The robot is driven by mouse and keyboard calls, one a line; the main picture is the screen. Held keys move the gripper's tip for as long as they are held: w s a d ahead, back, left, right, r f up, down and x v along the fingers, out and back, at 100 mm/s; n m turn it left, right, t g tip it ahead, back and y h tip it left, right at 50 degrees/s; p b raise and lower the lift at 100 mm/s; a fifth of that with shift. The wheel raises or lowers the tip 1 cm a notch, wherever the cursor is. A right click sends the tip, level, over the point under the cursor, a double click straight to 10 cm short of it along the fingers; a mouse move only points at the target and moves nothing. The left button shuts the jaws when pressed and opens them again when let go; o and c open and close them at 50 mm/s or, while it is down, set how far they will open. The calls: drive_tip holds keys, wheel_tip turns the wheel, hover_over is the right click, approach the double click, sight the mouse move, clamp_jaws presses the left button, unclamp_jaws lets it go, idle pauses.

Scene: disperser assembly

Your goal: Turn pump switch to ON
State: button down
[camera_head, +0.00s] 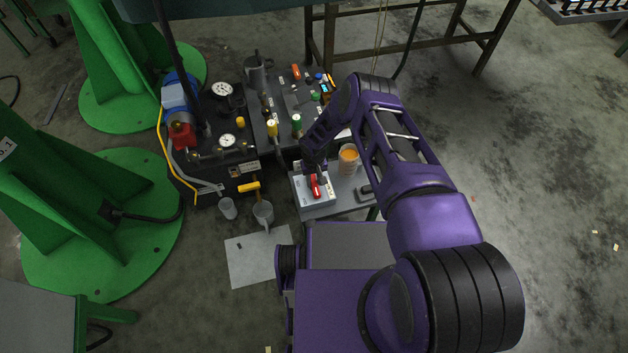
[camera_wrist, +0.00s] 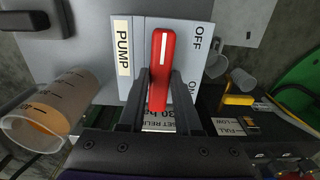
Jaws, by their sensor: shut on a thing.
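The pump switch is a red lever handle (camera_wrist: 161,65) on a light grey box (camera_wrist: 135,85) labelled PUMP, OFF and ON. In the wrist view the handle lies lengthwise up the picture, and its white mark is at the end level with OFF. The ON label is lower right, partly hidden by a finger. My gripper (camera_wrist: 160,88) is shut on the handle's lower part, one finger on each side. In the head view the red handle (camera_head: 316,190) shows on the box (camera_head: 314,208) below my gripper (camera_head: 315,174).
A beaker of orange liquid (camera_head: 349,158) stands close to the right of the box; it also shows in the wrist view (camera_wrist: 50,110). The machine with gauges (camera_head: 222,89) and valves is behind and left. Two grey cups (camera_head: 263,212) (camera_head: 228,208) stand left of the box.

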drive_tip(key=m+b, duration=0.2)
drive_tip(key=m, duration=0.2)
drive_tip(key=shift+f+b, duration=0.1)
drive_tip(key=shift+b, duration=0.2)
drive_tip(key=m, duration=0.4)
drive_tip(key=shift+m+b, duration=0.3)
drive_tip(key=m, duration=0.4)
drive_tip(key=shift+m, duration=2.5)
drive_tip(key=c, duration=0.6)
unclamp_jaws()
